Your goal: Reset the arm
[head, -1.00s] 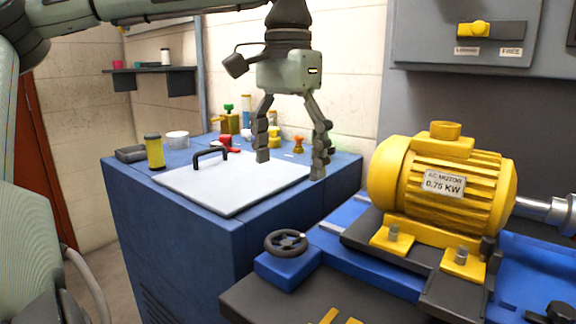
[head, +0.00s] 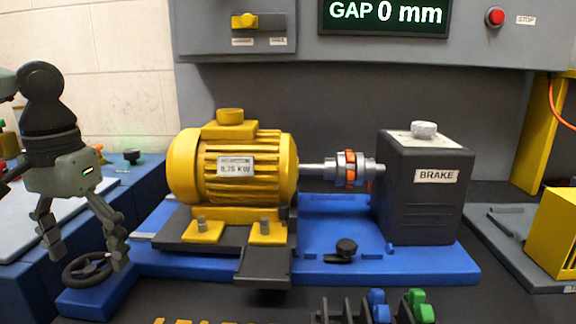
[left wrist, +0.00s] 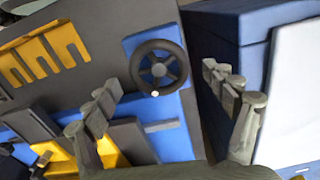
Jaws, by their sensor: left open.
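My left gripper (head: 83,246) is open and empty, hanging fingers down at the left of the head view, in front of the blue cabinet. In the left wrist view its two fingers (left wrist: 170,98) are spread apart with nothing between them. A black handwheel (head: 88,268) on a blue block lies close to the fingertips in the head view, and it shows beyond them in the left wrist view (left wrist: 158,67). My left arm comes in at the left edge. My right gripper is not in view.
A yellow motor (head: 225,180) stands on a blue base (head: 330,262), coupled by a shaft to a dark brake box (head: 425,205). A display (head: 383,16) reads GAP 0 mm. A rack with blue and green handled tools (head: 375,308) is at the front. A yellow box (head: 557,235) stands at right.

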